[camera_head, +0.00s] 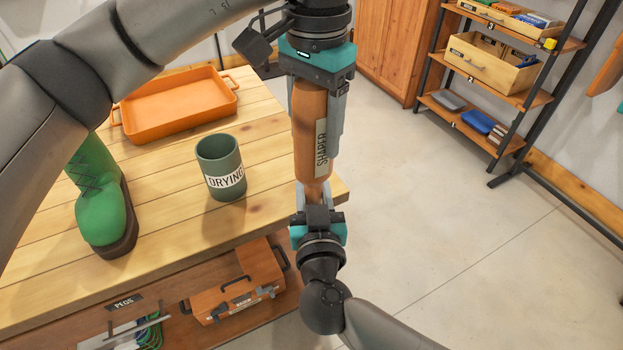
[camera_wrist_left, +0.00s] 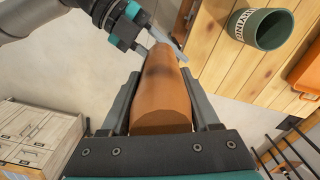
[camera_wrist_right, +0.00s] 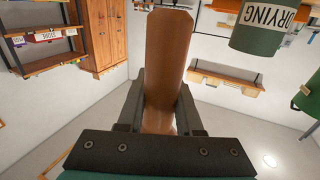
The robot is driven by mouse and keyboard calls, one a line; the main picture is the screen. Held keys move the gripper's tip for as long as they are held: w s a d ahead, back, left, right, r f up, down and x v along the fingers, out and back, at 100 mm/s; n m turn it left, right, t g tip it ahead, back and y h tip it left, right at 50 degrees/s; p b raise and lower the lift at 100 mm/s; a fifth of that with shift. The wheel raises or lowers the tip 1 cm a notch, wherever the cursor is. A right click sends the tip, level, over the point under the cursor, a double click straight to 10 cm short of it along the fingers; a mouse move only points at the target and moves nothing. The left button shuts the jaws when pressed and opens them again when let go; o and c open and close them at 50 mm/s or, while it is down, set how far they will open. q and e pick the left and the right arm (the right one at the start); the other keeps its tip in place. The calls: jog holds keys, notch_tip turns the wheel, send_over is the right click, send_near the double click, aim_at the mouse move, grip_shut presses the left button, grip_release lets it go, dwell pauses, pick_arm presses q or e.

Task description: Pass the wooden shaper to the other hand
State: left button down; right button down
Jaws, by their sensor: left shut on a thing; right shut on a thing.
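The wooden shaper (camera_head: 309,135), a brown tapered piece with a SHAPER label, stands nearly upright between my two grippers, off the table's right edge. My left gripper (camera_head: 320,100), coming from above, is shut on its upper, wider part. My right gripper (camera_head: 314,194), coming from below, is shut on its narrow lower end. In the left wrist view, the shaper (camera_wrist_left: 162,95) lies between the left fingers, with my right gripper (camera_wrist_left: 150,42) at its far end. In the right wrist view, the shaper (camera_wrist_right: 167,60) extends away from between the right fingers.
The wooden table (camera_head: 170,185) holds an orange tray (camera_head: 175,105), a green DRYING cup (camera_head: 221,168) and a green boot (camera_head: 102,208). An orange toolbox (camera_head: 235,297) sits below. A shelf rack (camera_head: 500,90) stands back right; floor between is clear.

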pick_arm(q)
jog(key=shift+d, duration=0.25)
jog(key=shift+c, duration=0.2)
grip_release()
jog(key=shift+a, duration=0.1)
jog(key=shift+r, duration=0.1)
